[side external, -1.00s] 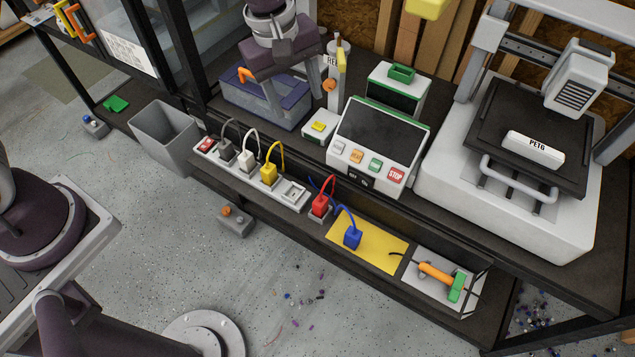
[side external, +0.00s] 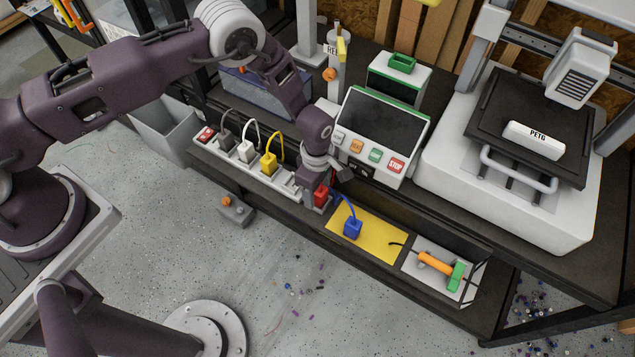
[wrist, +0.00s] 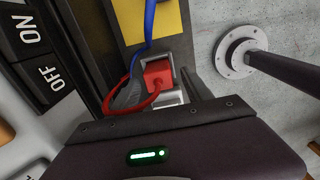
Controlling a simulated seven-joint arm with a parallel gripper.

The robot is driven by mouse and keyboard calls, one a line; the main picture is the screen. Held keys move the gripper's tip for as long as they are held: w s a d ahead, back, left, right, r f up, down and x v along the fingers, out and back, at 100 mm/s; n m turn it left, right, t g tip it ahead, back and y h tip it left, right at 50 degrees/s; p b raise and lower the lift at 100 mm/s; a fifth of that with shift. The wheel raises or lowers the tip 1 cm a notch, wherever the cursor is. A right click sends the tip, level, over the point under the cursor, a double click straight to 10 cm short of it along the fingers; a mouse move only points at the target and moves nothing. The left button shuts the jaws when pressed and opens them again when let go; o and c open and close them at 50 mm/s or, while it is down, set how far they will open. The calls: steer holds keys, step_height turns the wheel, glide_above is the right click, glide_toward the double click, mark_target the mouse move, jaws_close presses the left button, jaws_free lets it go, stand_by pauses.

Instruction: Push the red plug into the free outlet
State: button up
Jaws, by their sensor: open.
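The red plug (side external: 320,196) stands upright in a small grey holder just past the right end of the white power strip (side external: 287,184). Its red cord loops to the left in the wrist view, where the plug (wrist: 157,73) also shows. My gripper (side external: 319,187) is low over the plug and open. In the wrist view its fingers (wrist: 162,90) stand on either side of the plug; contact cannot be told. White, yellow and dark plugs fill other outlets of the strip.
A blue plug (side external: 352,228) stands on a yellow mat (side external: 380,238), its cord running close to my gripper. A control panel with a STOP button (side external: 396,166) rises close behind. A grey tray with an orange-handled tool (side external: 437,264) lies to the right.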

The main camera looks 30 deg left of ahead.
jaws_close()
steer(key=shift+r, duration=2.35)
steer(key=a+r, duration=0.6)
steer(key=a, duration=0.2)
steer(key=shift+a, duration=0.15)
